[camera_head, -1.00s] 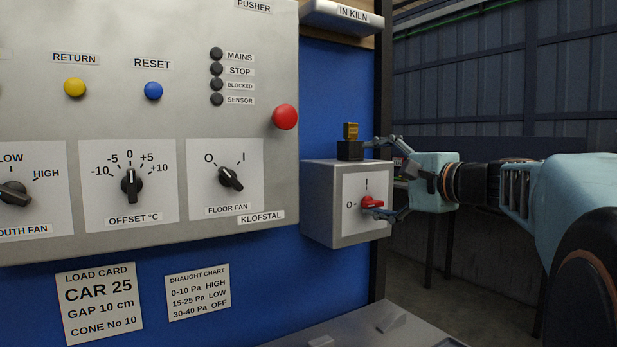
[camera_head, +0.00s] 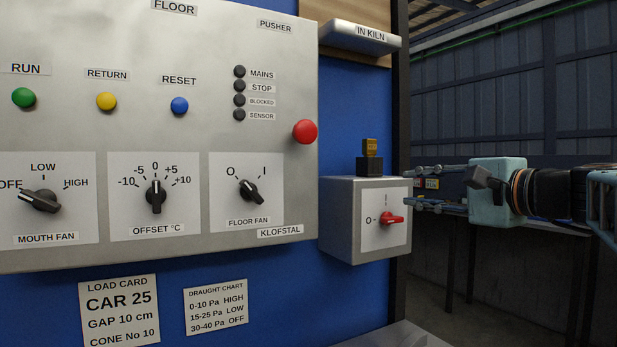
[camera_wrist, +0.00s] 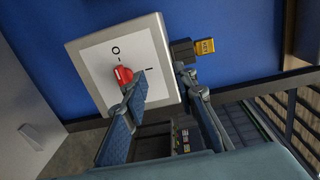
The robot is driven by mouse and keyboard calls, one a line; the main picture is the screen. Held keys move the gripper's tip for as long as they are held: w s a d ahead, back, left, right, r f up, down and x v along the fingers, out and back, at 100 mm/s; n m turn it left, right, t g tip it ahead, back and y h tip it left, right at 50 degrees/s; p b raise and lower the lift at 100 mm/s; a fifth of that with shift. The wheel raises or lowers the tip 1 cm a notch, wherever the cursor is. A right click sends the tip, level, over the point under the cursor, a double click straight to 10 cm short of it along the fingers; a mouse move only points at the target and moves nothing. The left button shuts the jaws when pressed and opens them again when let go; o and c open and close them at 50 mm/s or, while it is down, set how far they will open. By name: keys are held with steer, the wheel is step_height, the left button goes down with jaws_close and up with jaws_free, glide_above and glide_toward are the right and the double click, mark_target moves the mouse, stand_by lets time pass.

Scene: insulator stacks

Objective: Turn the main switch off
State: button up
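The main switch is a grey box (camera_head: 340,219) with a white face marked I at the top and O at the left. Its red knob (camera_head: 390,219) lies about level, along the O line; it also shows in the wrist view (camera_wrist: 122,75), partly covered by a finger. A yellow padlock-like tag (camera_head: 370,147) on a dark block tops the box. My gripper (camera_head: 410,187) is to the right of the box, its two fingers apart and empty. In the wrist view my gripper (camera_wrist: 160,76) has a gap between its fingers; the knob is not between them.
A control panel (camera_head: 285,185) with knobs, buttons and a red mushroom button (camera_head: 305,131) stands at the left. An IN KILN ledge (camera_head: 360,37) juts out above the box. A dark post runs behind the box's right edge.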

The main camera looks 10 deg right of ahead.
steer(key=shift+b+v, duration=0.4)
steer(key=shift+v, duration=2.4)
steer(key=shift+a, duration=0.2)
